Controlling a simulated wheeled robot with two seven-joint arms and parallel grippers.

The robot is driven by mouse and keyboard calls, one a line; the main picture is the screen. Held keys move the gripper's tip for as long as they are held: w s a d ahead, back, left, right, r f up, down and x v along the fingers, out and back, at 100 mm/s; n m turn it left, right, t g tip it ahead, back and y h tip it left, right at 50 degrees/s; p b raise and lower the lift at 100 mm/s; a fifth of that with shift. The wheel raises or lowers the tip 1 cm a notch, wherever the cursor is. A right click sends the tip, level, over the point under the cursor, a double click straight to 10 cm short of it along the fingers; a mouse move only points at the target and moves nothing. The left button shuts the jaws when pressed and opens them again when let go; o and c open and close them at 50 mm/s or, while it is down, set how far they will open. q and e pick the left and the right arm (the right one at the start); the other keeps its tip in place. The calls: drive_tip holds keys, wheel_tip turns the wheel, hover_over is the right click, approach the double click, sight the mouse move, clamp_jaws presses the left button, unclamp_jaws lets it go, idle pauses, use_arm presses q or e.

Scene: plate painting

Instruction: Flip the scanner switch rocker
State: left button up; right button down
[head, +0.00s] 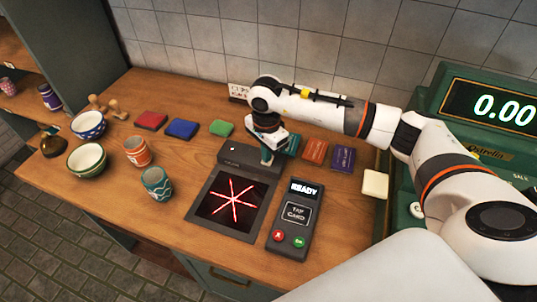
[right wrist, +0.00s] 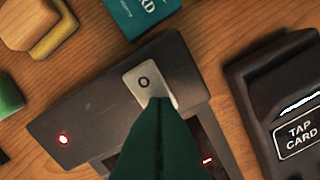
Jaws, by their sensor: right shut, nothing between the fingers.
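The scanner (head: 243,212) lies flat on the wooden counter, a dark unit with red crossing lines lit on its glass. Its raised dark housing (right wrist: 95,112) fills the middle of the right wrist view, with a small red light at one end. The rocker (right wrist: 140,86) is a light grey plate marked "O" on this housing; in the head view my gripper hides it. My right gripper (head: 267,160) is shut and empty, pointing down at the housing. Its green fingertips (right wrist: 160,102) overlap the rocker's lower edge; I cannot tell whether they touch it. My left gripper is out of view.
A card terminal (head: 290,226) reading "READY" stands right of the scanner. Coloured boxes (head: 182,129) line the back. Bowls (head: 87,159) and cups (head: 157,183) stand at left.

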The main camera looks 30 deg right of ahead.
wheel_tip(320, 180, up, 7)
drive_tip(key=p, duration=0.2)
drive_tip(key=shift+f+p, duration=0.15)
drive_tip(key=shift+p, duration=0.25)
idle(0.5)
